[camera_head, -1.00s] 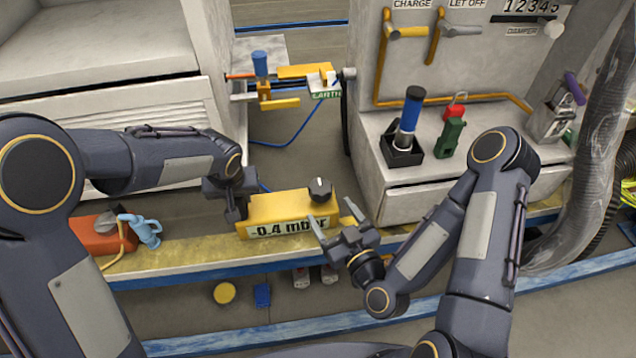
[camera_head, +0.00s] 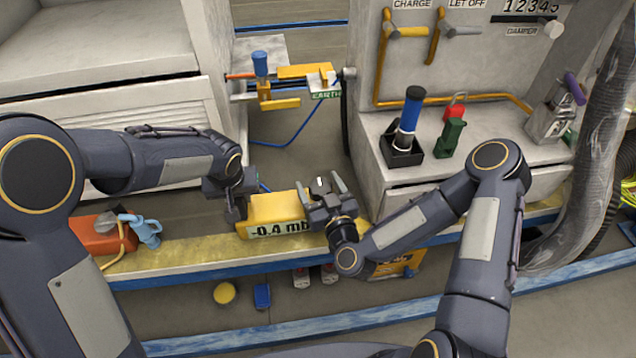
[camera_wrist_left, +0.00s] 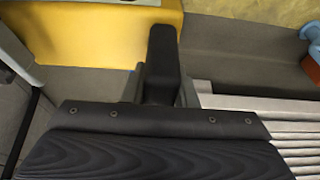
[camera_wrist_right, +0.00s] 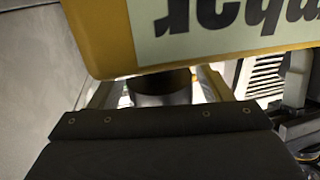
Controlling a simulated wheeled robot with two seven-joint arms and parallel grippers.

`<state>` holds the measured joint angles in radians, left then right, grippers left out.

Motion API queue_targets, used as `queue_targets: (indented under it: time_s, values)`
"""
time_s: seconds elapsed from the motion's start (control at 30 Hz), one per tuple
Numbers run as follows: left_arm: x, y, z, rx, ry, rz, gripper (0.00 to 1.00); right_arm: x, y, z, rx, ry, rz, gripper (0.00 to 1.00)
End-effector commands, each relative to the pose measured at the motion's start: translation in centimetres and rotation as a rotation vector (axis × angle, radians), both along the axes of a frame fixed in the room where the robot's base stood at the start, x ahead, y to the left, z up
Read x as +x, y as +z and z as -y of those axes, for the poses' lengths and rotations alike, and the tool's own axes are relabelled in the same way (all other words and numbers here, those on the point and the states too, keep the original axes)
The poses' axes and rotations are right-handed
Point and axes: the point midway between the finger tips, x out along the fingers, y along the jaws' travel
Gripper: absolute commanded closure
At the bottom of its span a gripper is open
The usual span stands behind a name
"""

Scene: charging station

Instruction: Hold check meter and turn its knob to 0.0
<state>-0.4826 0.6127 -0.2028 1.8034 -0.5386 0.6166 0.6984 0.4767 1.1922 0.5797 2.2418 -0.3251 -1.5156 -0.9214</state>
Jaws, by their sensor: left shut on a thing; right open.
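The yellow check meter (camera_head: 262,209) is at the table's edge, its display reading "-0.4 mb" before my right gripper covers the rest. My left gripper (camera_head: 240,208) is shut on the meter's left end. The dark knob (camera_head: 320,185) with a white mark is on top at the right end. My right gripper (camera_head: 322,190) is open, with one finger on each side of the knob. The right wrist view shows the dark knob (camera_wrist_right: 160,86) between the fingers, below the upside-down display (camera_wrist_right: 225,25).
A blue-handled tool in a black holder (camera_head: 402,152) and a green item (camera_head: 451,136) stand on the right ledge. A thick hose (camera_head: 590,150) hangs at far right.

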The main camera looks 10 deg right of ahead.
Motion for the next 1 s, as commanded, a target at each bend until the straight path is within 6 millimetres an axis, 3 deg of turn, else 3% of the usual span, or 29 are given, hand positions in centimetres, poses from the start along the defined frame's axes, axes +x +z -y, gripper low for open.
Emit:
queue_targets:
  time_s: [0.4, 0.73, 1.0]
  values:
    - [0.03, 0.01, 0.05, -0.001, 0.0, 0.001, 0.93, 0.81, 0.04, -0.19, 0.001, 0.001, 0.0, 0.3]
    - [0.03, 0.02, 0.05, -0.001, 0.0, 0.001, 0.93, 0.79, 0.03, -0.18, 0.0, 0.001, 0.0, 0.72]
    - [0.03, 0.01, 0.04, -0.001, 0.0, 0.001, 0.93, 0.84, 0.04, -0.23, 0.003, -0.027, 0.0, 0.72]
